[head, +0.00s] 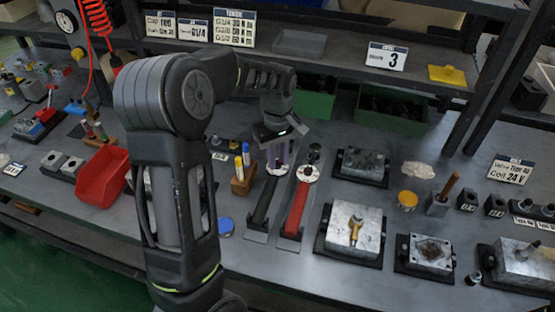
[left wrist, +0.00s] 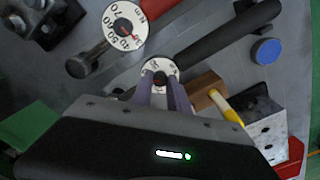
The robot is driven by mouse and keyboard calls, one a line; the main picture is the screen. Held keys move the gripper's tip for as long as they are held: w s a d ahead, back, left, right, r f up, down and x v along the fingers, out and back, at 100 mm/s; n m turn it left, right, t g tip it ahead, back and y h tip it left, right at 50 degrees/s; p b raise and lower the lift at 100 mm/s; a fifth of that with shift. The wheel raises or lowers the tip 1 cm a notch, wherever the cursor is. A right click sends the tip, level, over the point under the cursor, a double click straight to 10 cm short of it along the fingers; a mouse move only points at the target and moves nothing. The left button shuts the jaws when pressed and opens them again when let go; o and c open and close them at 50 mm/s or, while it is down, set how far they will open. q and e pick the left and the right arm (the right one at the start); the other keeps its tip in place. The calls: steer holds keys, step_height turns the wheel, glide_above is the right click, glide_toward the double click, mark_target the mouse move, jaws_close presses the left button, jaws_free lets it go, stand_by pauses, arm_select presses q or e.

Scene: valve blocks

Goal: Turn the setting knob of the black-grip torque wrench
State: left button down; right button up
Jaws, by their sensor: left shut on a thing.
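The black-grip torque wrench (head: 262,204) lies on the bench with its grip toward the front edge. In the left wrist view its black grip (left wrist: 222,32) runs to the upper right from a white dial (left wrist: 174,66). My left gripper (head: 279,155) is above the dial end, pointing down. In the left wrist view its purple fingers (left wrist: 160,94) are shut on the dark setting knob (left wrist: 159,78) at the dial's middle, partly hidden by the fingers. The red-grip torque wrench (head: 297,207) lies beside it, with a numbered dial (left wrist: 124,24). My right gripper is not in view.
A wooden block with markers (head: 242,180) stands close left of the black-grip wrench. A blue disc (head: 226,226) lies left of its grip. Valve blocks (head: 350,232) stand to the right. A shelf (head: 330,62) runs along the back.

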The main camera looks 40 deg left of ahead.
arm_select(q)
steer(key=n, duration=0.3)
steer(key=shift+n, duration=2.1)
steer(key=c, duration=1.3)
jaws_free()
steer(key=shift+f+m, duration=0.1)
steer(key=shift+m, duration=0.2)
